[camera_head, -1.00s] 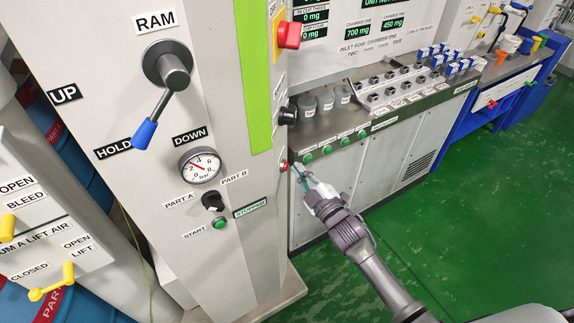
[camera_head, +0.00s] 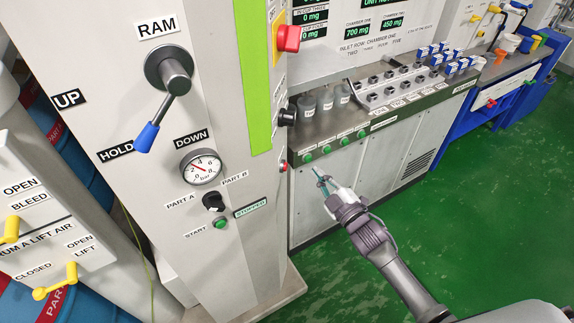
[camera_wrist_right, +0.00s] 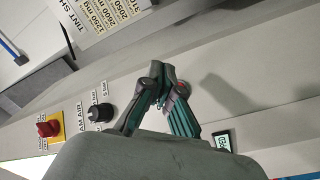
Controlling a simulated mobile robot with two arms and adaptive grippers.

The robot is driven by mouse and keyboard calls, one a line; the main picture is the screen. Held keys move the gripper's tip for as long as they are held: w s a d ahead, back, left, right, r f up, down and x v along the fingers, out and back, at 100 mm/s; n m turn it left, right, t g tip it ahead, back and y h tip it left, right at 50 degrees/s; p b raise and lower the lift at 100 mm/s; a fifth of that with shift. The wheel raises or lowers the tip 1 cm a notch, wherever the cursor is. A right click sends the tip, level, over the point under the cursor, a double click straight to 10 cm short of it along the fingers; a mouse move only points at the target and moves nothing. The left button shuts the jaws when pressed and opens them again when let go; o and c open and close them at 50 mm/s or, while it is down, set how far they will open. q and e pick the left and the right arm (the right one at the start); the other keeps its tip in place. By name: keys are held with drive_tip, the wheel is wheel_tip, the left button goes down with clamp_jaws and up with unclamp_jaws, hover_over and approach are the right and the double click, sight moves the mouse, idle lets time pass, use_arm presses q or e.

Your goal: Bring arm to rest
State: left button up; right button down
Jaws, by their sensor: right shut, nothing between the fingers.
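My right gripper (camera_head: 320,175) is shut and empty in the head view. It hangs in the air in front of the low white cabinet (camera_head: 365,185), to the right of the tall grey ram panel. In the right wrist view its closed fingers (camera_wrist_right: 165,88) show in front of a grey panel face. No gap with an object shows between the fingertips. My left gripper is not in either view.
The ram lever (camera_head: 158,122) with a blue tip points down-left near HOLD. A pressure gauge (camera_head: 201,167) and green start button (camera_head: 221,222) sit below. The green floor (camera_head: 450,230) at right is open.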

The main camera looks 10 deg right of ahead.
idle(0.7)
drive_tip(key=s+d+f+m+g+h+b, duration=0.1)
drive_tip(key=s+d+f+m+g+h, duration=0.3)
drive_tip(key=f, duration=0.7)
drive_tip(key=s+a+f+g+y+b, duration=0.1)
drive_tip(key=s+f, duration=0.5)
drive_tip(key=f, duration=0.5)
drive_tip(key=s+d+f+m+g+h+b, duration=0.1)
drive_tip(key=s+d+f+m+g+h, duration=0.3)
drive_tip(key=f, duration=0.7)
drive_tip(key=s+f+m+g+b, duration=0.1)
drive_tip(key=s+f, duration=0.5)
drive_tip(key=s, duration=0.6)
drive_tip(key=s+a+f+m+g, duration=0.1)
drive_tip(key=s+f+g, duration=0.3)
drive_tip(key=s+f, duration=0.3)
drive_tip(key=s+a+f+m+g+b, duration=0.1)
drive_tip(key=s+f, duration=0.5)
drive_tip(key=s, duration=1)
drive_tip(key=shift+s+a+f+g+y+b, duration=0.15)
drive_tip(key=shift+s+f+g+y+b, duration=0.2)
drive_tip(key=shift+g, duration=0.55)
